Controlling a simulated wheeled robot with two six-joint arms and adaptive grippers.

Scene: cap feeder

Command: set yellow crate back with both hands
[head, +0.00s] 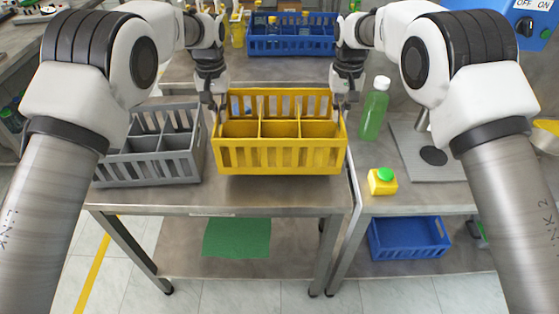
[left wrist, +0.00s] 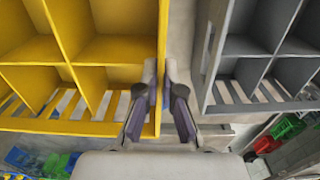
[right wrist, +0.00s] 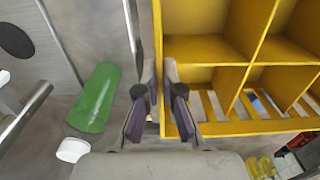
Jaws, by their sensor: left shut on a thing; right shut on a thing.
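The yellow crate (head: 279,157) is upright with empty compartments, over the front part of the left steel table in the head view. My left gripper (head: 211,103) is shut on its left end wall, and my right gripper (head: 345,103) is shut on its right end wall. In the left wrist view the left fingers (left wrist: 163,95) pinch the wall of the yellow crate (left wrist: 85,128). In the right wrist view the right fingers (right wrist: 159,95) pinch the opposite wall of the yellow crate (right wrist: 235,128). I cannot tell whether the crate touches the table.
A grey crate (head: 148,170) stands close on the left. A green bottle (head: 375,108) with a white cap stands close on the right. A blue crate (head: 292,46) with bottles stands on the table behind.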

